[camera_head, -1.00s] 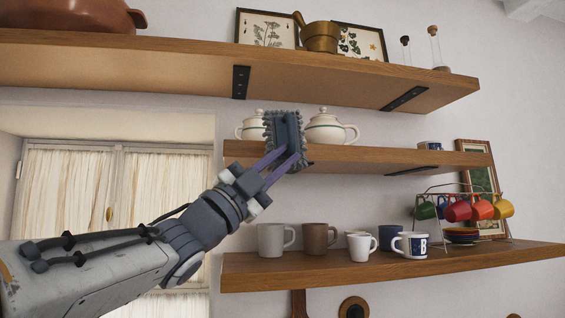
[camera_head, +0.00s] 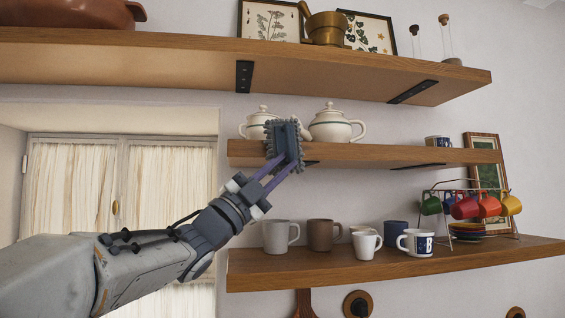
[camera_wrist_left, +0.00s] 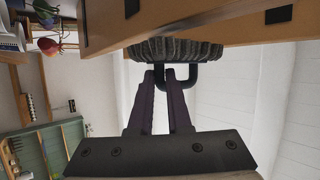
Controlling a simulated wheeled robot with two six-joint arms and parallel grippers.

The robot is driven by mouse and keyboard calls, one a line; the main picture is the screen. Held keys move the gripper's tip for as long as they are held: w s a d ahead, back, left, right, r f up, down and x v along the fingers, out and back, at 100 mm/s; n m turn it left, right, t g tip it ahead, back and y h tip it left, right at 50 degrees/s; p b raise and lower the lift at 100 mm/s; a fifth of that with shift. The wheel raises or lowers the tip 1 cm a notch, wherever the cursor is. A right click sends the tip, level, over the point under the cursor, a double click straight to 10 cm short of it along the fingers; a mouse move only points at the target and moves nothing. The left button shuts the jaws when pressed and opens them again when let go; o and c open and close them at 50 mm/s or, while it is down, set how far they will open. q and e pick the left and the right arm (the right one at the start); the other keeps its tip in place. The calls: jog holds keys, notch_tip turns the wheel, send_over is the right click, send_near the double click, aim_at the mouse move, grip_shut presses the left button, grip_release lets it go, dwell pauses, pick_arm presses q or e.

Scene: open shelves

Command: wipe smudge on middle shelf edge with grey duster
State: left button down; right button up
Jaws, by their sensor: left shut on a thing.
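The grey duster (camera_head: 284,143) is held in my left gripper (camera_head: 275,178), in front of the left part of the middle shelf (camera_head: 400,156). Its bristled head overlaps the shelf's front edge in the head view. In the left wrist view, my left gripper (camera_wrist_left: 165,90) is shut on the duster's dark handle, and the bristled head (camera_wrist_left: 172,49) lies right by the wooden shelf (camera_wrist_left: 110,25). I cannot tell for sure whether the bristles touch the edge. No smudge can be made out; the duster may hide part of the edge. My right gripper is not in view.
Two white lidded pots (camera_head: 334,124) stand on the middle shelf just behind the duster. Several mugs (camera_head: 320,234) and a rack of coloured cups (camera_head: 466,206) stand on the lower shelf (camera_head: 400,263). The upper shelf (camera_head: 200,70) overhangs above. The middle shelf's front is clear to the right.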

aim_at(299, 167)
pick_arm(q)
jog(key=shift+w+a, duration=0.2)
jog(key=shift+w, duration=0.75)
dwell(0.6)
jog(key=shift+d, duration=0.1)
jog(key=shift+w+d, duration=0.15)
jog(key=shift+d, duration=0.65)
jog(key=shift+w+d, duration=0.15)
jog(key=shift+d, duration=0.65)
jog(key=shift+w+d+b, duration=0.1)
jog(key=shift+d+b, duration=0.15)
jog(key=shift+b, duration=1.25)
jog(key=shift+s+a+b, duration=0.2)
jog(key=shift+a+b, duration=0.05)
jog(key=shift+a, duration=0.75)
jog(key=shift+s+a+b, duration=0.15)
jog(key=shift+a+b, duration=0.05)
jog(key=shift+a, duration=0.75)
